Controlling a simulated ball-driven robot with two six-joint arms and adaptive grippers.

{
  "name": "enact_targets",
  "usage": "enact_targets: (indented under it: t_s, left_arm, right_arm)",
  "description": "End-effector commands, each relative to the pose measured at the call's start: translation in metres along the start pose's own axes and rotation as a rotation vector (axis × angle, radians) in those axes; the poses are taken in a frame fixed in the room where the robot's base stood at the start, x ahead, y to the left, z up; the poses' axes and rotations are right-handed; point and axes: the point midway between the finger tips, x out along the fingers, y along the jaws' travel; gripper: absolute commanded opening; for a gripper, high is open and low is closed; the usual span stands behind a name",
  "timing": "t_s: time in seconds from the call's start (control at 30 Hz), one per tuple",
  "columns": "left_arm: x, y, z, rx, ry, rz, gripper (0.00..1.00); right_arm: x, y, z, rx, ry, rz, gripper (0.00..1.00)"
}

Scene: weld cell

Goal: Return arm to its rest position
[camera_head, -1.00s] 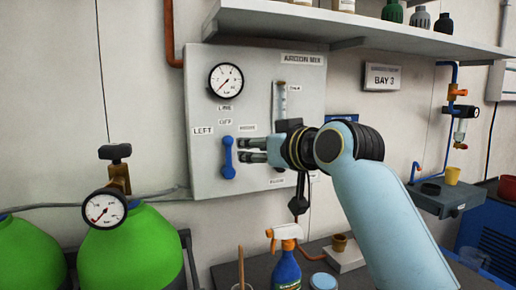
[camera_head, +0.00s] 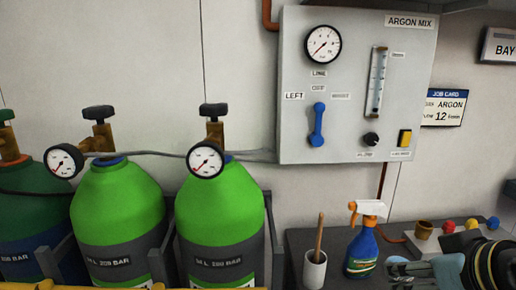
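My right gripper (camera_head: 408,270) is low at the bottom right of the head view, over the dark bench top beside the blue spray bottle (camera_head: 362,242). It is cut by the lower picture edge, and I cannot tell how far its fingers are apart. No object shows clearly in it. It is well below and apart from the grey argon panel (camera_head: 350,90), whose blue lever (camera_head: 318,125) stands upright. My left gripper is not in view.
Green gas cylinders (camera_head: 220,210) with gauges (camera_head: 205,160) stand at left. On the bench (camera_head: 300,240) are a white cup (camera_head: 315,270) with a stick and a pale block with coloured knobs (camera_head: 449,226). A job card (camera_head: 443,107) hangs right of the panel.

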Motion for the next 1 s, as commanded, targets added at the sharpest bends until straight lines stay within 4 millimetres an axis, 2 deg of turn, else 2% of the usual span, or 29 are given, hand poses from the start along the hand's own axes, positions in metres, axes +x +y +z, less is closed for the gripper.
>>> enact_targets:
  t_s: [0.03, 0.1, 0.3, 0.43, 0.67, 0.77, 0.87, 0.97, 1.0]
  left_arm:
    - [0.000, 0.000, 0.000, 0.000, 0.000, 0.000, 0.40]
    - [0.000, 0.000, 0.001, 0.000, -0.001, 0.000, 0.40]
    - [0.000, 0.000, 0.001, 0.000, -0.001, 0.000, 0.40]
    - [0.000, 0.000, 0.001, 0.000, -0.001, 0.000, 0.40]
    - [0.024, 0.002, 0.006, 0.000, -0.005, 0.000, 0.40]
    - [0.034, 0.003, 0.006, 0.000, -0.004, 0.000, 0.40]
    - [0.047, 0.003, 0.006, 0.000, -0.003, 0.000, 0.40]
    - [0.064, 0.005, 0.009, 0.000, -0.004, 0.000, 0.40]
    - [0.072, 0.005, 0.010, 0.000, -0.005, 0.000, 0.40]
  right_arm:
    - [-0.008, 0.002, 0.028, 0.002, -0.065, 0.013, 0.38]
    - [-0.019, 0.004, 0.060, 0.006, -0.145, 0.029, 0.38]
    - [-0.054, 0.010, 0.132, 0.016, -0.337, 0.076, 0.38]
    - [-0.081, 0.013, 0.171, 0.020, -0.450, 0.106, 0.38]
    - [-0.003, 0.019, 0.225, 0.031, -0.478, 0.107, 0.38]
    - [0.030, 0.021, 0.254, 0.035, -0.492, 0.106, 0.38]
    - [0.068, 0.024, 0.292, 0.039, -0.510, 0.106, 0.38]
    - [0.111, 0.026, 0.344, 0.045, -0.531, 0.106, 0.38]
    - [0.129, 0.027, 0.370, 0.048, -0.543, 0.106, 0.38]
